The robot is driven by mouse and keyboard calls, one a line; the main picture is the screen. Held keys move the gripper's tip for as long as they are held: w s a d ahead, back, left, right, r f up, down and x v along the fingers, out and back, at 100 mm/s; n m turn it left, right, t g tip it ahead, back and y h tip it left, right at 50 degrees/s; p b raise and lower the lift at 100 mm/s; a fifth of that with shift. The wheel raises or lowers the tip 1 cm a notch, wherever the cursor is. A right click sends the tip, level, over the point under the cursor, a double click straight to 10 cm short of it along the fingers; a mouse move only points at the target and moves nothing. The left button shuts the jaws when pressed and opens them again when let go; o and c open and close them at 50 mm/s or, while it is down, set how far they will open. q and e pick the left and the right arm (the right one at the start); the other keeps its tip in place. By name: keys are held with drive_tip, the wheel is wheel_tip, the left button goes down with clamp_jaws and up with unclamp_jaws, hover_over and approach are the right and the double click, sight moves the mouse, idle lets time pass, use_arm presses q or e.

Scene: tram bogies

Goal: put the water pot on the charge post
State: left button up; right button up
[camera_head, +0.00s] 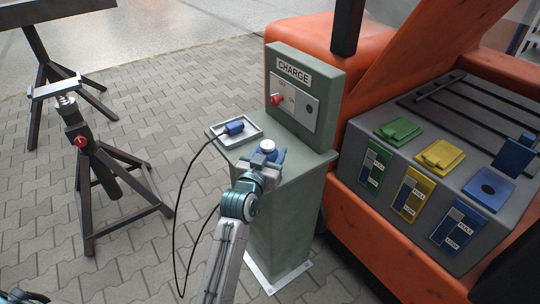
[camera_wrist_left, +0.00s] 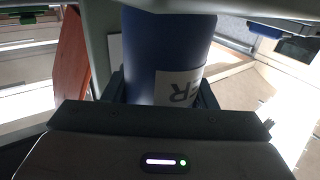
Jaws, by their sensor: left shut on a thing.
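The water pot is a blue cylinder with a white label reading "ER", upside down, in the left wrist view (camera_wrist_left: 155,55). In the head view its blue side (camera_head: 281,155) and pale cap (camera_head: 267,145) show just past my left gripper (camera_head: 268,160). My left gripper is shut on the pot, one finger on each side. The charge post (camera_head: 285,215) is a grey-green pedestal with a CHARGE panel at its back. The pot is over the post's flat top, near its front-left side. I cannot tell whether its base touches. My right gripper is not in view.
A light tray (camera_head: 222,143) with a blue plug (camera_head: 234,127) and a hanging black cable (camera_head: 180,215) sits left of the pot. The panel with a red knob (camera_head: 276,100) rises behind. An orange vehicle (camera_head: 350,205) stands close right; a dark stand (camera_head: 108,180) is left.

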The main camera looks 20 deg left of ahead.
use_arm(q)
drive_tip(key=shift+f, duration=0.1)
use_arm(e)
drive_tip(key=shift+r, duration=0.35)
use_arm(q)
drive_tip(key=o, duration=0.7)
drive_tip(key=shift+f, duration=0.15)
drive_tip(key=o, duration=0.4)
drive_tip(key=shift+o, duration=0.2)
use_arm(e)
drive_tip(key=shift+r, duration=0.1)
